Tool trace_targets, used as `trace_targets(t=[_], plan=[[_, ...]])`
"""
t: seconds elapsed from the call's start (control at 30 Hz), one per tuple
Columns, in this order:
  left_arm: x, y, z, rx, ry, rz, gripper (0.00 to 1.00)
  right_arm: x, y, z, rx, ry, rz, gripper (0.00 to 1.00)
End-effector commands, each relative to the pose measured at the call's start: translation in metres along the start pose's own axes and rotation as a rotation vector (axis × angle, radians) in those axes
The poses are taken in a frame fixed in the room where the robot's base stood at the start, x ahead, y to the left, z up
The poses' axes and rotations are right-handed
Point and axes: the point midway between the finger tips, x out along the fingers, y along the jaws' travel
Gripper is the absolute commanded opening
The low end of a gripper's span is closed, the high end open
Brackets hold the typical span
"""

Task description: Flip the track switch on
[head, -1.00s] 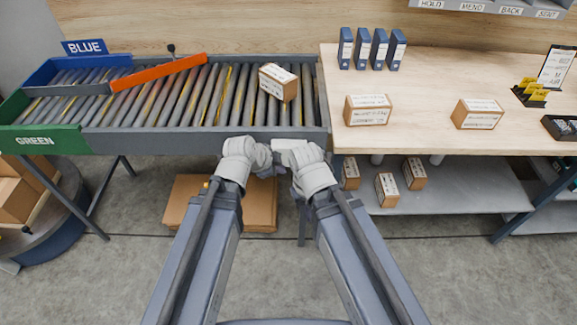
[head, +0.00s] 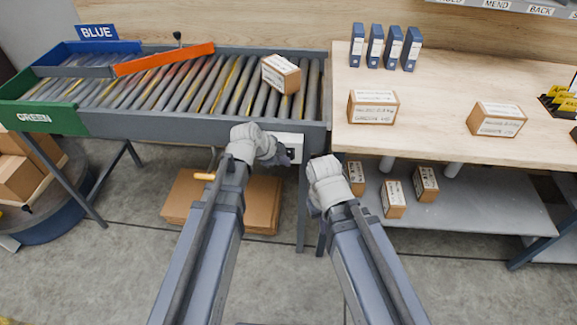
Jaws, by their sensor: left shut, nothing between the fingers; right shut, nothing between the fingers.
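A white switch box (head: 292,142) with a dark switch on its face is fixed to the front of the roller conveyor (head: 180,127), near its right end. I cannot tell whether the switch is on or off. My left gripper (head: 285,158) is shut and empty, its dark tips in front of or against the box's lower left; contact is unclear. It hides part of the box. My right gripper (head: 322,208) is shut and empty, lower and to the right of the box, apart from it; its tips are mostly hidden by its wrist.
A brown carton (head: 281,74) sits on the rollers near their right end. An orange diverter bar (head: 165,59) crosses the rollers, with blue (head: 95,47) and green (head: 40,118) lanes at left. A wooden workbench (head: 430,95) with cartons and blue binders adjoins at right. Flat cardboard (head: 262,205) lies below.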

Motion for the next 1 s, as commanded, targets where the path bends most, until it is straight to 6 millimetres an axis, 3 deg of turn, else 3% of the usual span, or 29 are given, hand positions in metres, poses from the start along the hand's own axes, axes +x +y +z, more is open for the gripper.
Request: trace_targets(t=[0.4,0.5,1.0], plan=[[0.001,-0.003,0.002,0.000,0.000,0.000,0.00,0.001,0.000,0.000,0.000,0.000,0.000,0.00],[0.009,-0.008,0.004,0.000,0.000,0.000,0.00,0.006,-0.001,0.000,0.000,0.000,0.000,0.00],[-0.003,-0.011,-0.002,0.000,0.001,-0.001,0.00,-0.007,0.001,0.001,0.000,0.000,0.000,0.00]])
